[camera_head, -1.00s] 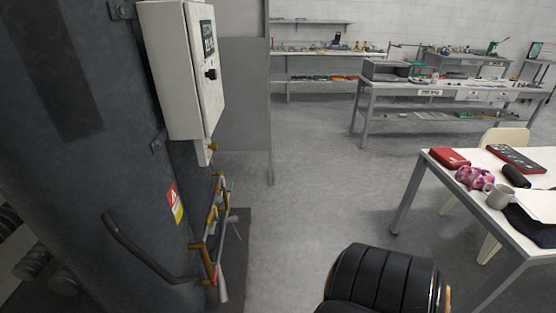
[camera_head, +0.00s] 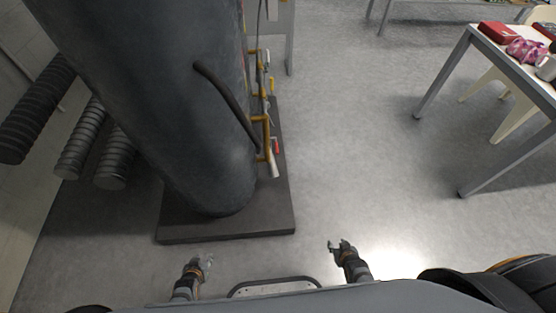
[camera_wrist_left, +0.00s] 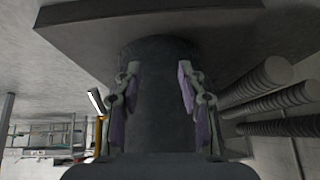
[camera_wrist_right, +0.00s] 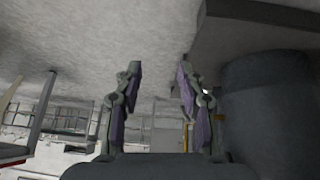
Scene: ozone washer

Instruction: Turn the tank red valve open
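The tank (camera_head: 150,100) is a large dark grey cylinder standing left of centre in the head view. Brass-coloured piping (camera_head: 259,130) runs along its right side. A small red part, apparently the red valve handle (camera_head: 276,145), shows low on this piping; its exact position is too small to tell. My left gripper (camera_head: 205,261) is open and empty in front of the tank's base. My right gripper (camera_head: 341,244) is open and empty to the right of the base, over the floor. Neither gripper touches the tank or piping. Both wrist views show fingers apart with nothing between them.
A dark base plate (camera_head: 230,232) lies under the tank. A curved dark handle (camera_head: 225,100) sticks out from the tank. Ribbed hoses (camera_head: 85,140) are at the left. A table (camera_head: 478,55) stands at the right. The floor between the piping and the table is clear.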

